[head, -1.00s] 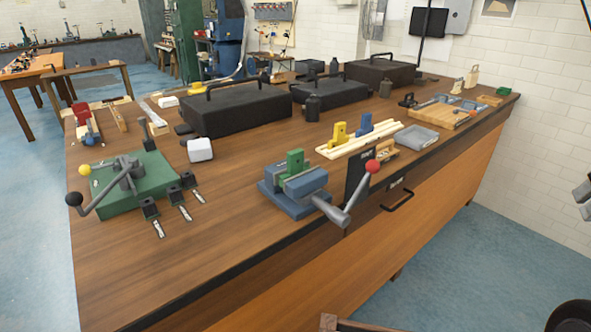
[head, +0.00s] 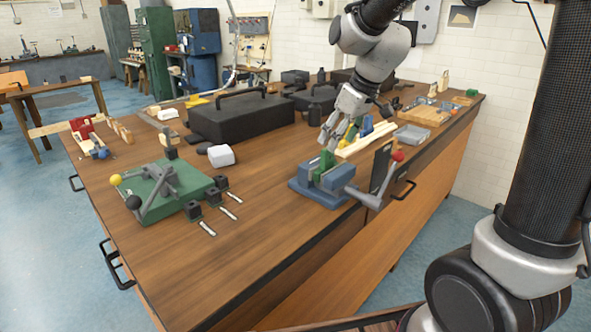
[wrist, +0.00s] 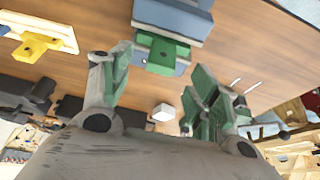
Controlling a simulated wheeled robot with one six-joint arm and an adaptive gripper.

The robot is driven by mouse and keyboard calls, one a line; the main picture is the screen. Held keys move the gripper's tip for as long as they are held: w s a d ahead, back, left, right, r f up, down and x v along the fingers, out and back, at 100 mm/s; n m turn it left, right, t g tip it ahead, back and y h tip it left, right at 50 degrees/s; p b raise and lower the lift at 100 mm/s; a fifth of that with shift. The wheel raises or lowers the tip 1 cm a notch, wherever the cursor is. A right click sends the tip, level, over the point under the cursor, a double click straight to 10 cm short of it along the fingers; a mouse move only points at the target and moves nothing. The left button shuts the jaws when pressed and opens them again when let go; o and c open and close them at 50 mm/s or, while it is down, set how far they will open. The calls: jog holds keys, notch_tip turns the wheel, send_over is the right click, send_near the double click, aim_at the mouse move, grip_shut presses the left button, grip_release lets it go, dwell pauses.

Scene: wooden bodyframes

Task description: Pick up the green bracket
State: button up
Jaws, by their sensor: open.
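The green bracket (head: 326,161) stands upright in the jaws of a blue-grey vise (head: 325,191) near the front edge of the workbench. In the wrist view, the green bracket (wrist: 163,49) shows beyond and between my fingertips, against the vise (wrist: 172,17). My gripper (head: 338,137) is above and just behind the bracket in the head view, pointing down. In the wrist view, my gripper (wrist: 160,70) has its fingers spread with nothing between them. It appears apart from the bracket. My fingers partly hide the yellow and blue brackets behind.
The vise's handle with a red ball (head: 398,156) sticks out to the right. Pale wooden strips (head: 368,141) lie behind the vise. A green fixture (head: 163,190) with lever knobs stands at left, and a black case (head: 240,116) behind.

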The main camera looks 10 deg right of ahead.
aim_at(327, 156)
jog(key=x, duration=0.7)
jog(key=shift+a+f, duration=0.2)
jog(key=c, duration=1.3)
